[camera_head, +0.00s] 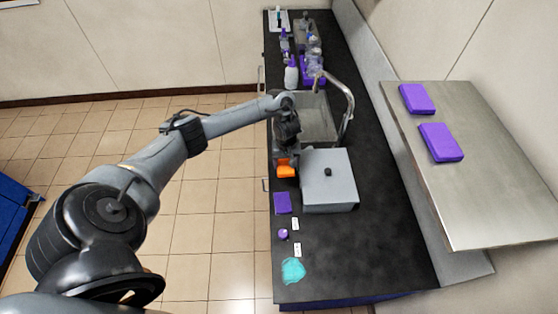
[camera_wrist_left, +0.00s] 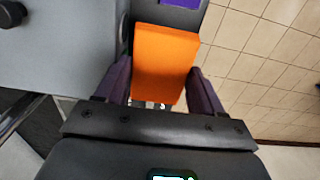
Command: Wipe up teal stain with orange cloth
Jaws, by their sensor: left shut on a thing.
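The orange cloth (camera_head: 286,169) is a small folded block at the left edge of the dark counter, beside a grey lidded box. In the left wrist view the cloth (camera_wrist_left: 164,62) sits between the two dark fingers of my left gripper (camera_wrist_left: 160,92). My left gripper (camera_head: 288,156) is shut on the cloth; in the head view the arm partly hides it. I cannot tell whether the cloth touches the counter. The teal stain (camera_head: 293,270) is a flat patch near the counter's front left corner. My right gripper is not in view.
The grey box (camera_head: 328,180) stands right of the cloth. A purple block (camera_head: 282,203), a small purple item (camera_head: 283,234) and two white plates (camera_head: 297,249) lie between cloth and stain. A sink (camera_head: 318,118) and bottles are behind. Counter right of the stain is clear. A steel shelf (camera_head: 480,190) is at right.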

